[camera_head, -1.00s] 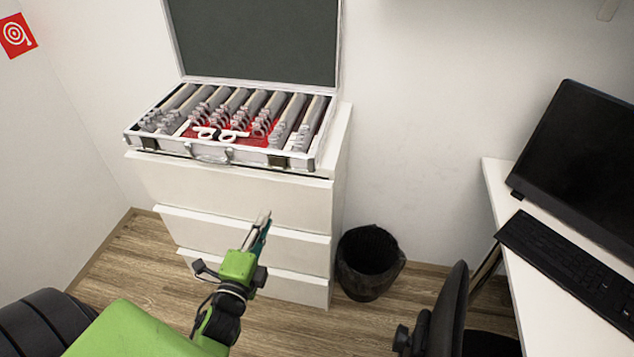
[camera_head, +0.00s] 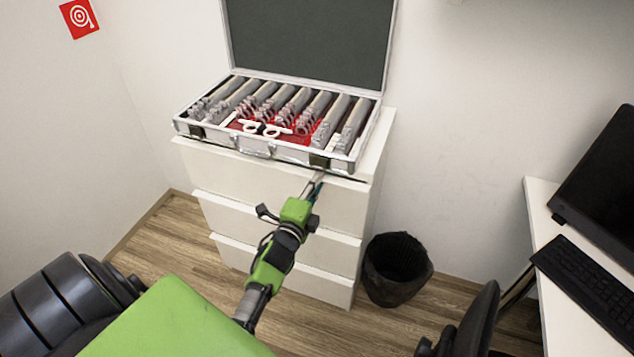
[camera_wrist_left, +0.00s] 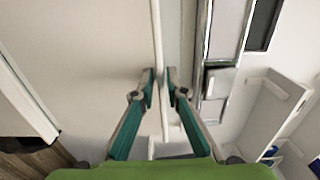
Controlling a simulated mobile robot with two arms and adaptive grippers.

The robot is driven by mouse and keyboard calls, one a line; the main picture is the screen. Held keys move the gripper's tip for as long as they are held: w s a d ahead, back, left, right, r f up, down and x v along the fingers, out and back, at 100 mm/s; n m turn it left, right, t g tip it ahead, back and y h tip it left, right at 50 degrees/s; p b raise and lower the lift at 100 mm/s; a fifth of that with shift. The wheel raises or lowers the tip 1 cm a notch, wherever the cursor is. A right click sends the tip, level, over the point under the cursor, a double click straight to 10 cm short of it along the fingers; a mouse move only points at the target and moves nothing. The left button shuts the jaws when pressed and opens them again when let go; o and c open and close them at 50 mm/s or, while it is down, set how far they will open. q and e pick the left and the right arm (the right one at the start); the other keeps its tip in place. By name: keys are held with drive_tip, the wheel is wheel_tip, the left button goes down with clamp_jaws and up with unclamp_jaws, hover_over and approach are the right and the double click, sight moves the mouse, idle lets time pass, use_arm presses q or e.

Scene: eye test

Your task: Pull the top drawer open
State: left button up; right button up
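The white top drawer (camera_head: 255,182) is the uppermost of the cabinet's drawers, and its front looks flush or nearly so with the cabinet. A dark gap runs along its top edge. My left gripper (camera_head: 318,178) is at this top edge, right of the middle. In the left wrist view, the fingers (camera_wrist_left: 160,80) are close together, one on each side of the thin edge of the drawer front (camera_wrist_left: 90,60). They look shut on it, though the exact contact is small to see. My right gripper is not in view.
An open silver lens case (camera_head: 262,145) stands on the cabinet, just above the drawer. Its latch (camera_wrist_left: 217,82) is close to my fingers. A black waste bin (camera_head: 396,270) stands right of the cabinet. A white desk (camera_head: 548,205) and black chair (camera_head: 475,325) are further right.

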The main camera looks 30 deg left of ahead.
use_arm(q)
clamp_jaws()
drive_tip(key=shift+s, duration=0.1)
